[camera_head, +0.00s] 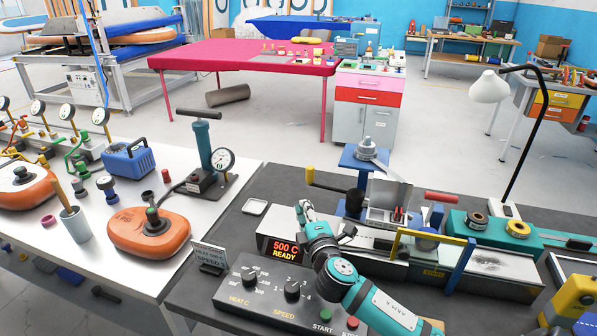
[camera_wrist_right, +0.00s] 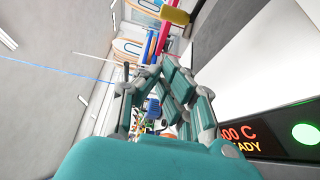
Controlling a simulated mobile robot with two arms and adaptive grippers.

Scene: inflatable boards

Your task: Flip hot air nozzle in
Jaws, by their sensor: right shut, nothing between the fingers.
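A hot-air welding machine (camera_head: 388,238) stands on the dark bench, its display (camera_head: 284,249) reading 500 C READY. A black lever with a yellow grip (camera_head: 311,176) sticks out to the left at its back. It may be the nozzle's handle; I cannot clearly tell the nozzle itself. The yellow grip also shows in the right wrist view (camera_wrist_right: 174,15), beyond the fingers. My left gripper is not in view.
A control panel (camera_head: 265,297) with knobs lies under my right arm. A yellow bar handle (camera_head: 432,236) and a red grip (camera_head: 441,197) rise to the right. A small white tray (camera_head: 255,206) sits on the bench. A white table (camera_head: 85,221) with pumps stands at left.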

